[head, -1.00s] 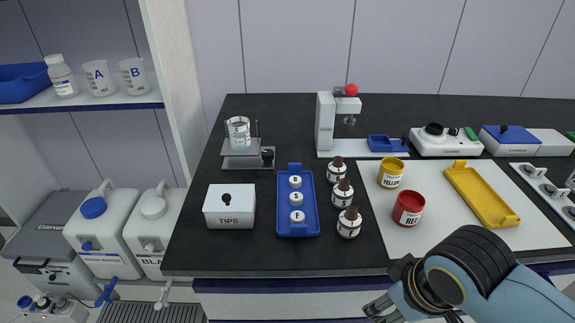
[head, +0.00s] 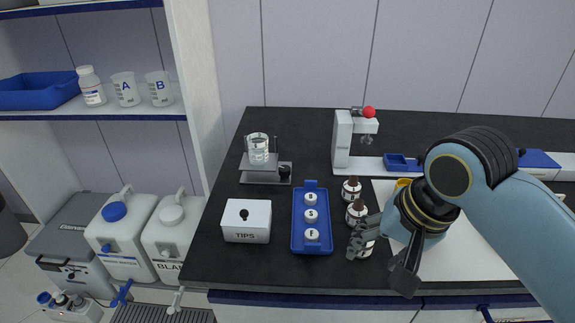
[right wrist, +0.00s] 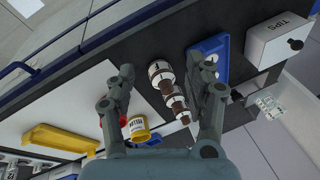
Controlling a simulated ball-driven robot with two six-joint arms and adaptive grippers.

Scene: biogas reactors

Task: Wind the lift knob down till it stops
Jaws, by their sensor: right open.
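The lift (head: 256,180) is a small grey metal platform at the back left of the black bench. Its dark lift knob (head: 285,171) is on the right side of the stand. A glass beaker (head: 258,154) with clear contents stands on the plate. My right gripper (head: 378,262) is open and empty above the bench's front part, by the brown bottles, well to the right of and nearer than the knob. In the right wrist view its two fingers (right wrist: 162,65) are spread, with bottles seen beyond between them. My left gripper is not in view.
A white TIPS box (head: 246,221) and a blue tray (head: 299,243) with white-capped items stand in front of the lift. Several brown bottles (head: 351,190) stand right of the tray. A white device with a red ball (head: 342,145) stands behind. Bare bench lies between lift and device.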

